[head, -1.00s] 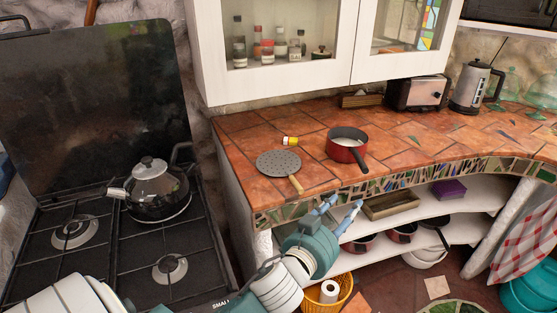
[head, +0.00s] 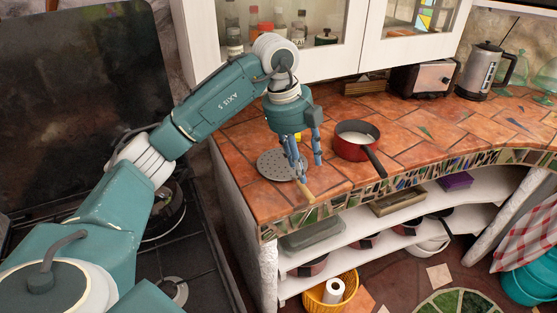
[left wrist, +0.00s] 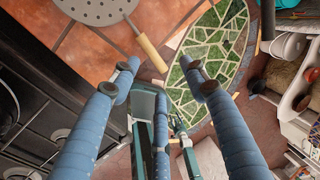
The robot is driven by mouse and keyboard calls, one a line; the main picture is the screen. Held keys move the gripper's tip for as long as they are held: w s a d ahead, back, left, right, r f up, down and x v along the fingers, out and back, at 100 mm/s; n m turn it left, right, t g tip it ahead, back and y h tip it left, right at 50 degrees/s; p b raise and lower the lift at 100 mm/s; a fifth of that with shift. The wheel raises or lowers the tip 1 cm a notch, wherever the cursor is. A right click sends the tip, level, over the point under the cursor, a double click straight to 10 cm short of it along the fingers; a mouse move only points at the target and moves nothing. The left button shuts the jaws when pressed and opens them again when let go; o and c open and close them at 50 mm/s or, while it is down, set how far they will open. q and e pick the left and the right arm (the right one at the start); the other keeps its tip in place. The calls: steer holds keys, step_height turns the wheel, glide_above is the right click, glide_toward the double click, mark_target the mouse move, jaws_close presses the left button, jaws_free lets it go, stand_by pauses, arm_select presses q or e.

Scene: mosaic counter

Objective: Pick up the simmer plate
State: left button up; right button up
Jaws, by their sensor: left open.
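The simmer plate is a grey perforated disc (head: 272,166) with a wooden handle (head: 307,191), lying flat on the tiled counter near its front-left edge. The handle points towards the front edge. My left gripper (head: 311,172) is open and empty, fingers pointing down, above the counter by the handle end of the plate. In the left wrist view, the disc (left wrist: 92,10) is cut off by the top edge and the handle (left wrist: 151,52) reaches down between the lines of the open fingertips (left wrist: 158,66). Nothing is between the fingers.
A red saucepan (head: 352,149) stands just right of my left gripper. A yellow item (head: 298,136) is partly hidden behind the gripper. White wall cabinets (head: 300,62) hang above the counter. A toaster (head: 418,79) and kettle (head: 484,71) stand at the back right.

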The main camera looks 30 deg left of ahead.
mark_target(300, 186)
arm_select(q)
steer(key=shift+n+y, duration=0.3)
steer(key=shift+y, duration=0.1)
steer(key=f+p, duration=0.1)
steer(key=f, duration=0.2)
steer(key=w+a+f+p, duration=0.1)
steer(key=f, duration=0.2)
steer(key=w+f+p, duration=0.1)
steer(key=f, duration=0.2)
steer(key=shift+a+f, duration=0.2)
steer(key=shift+f, duration=0.2)
jaws_close()
arm_select(e)
step_height(300, 186, up, 3)
steer(key=shift+f, duration=0.15)
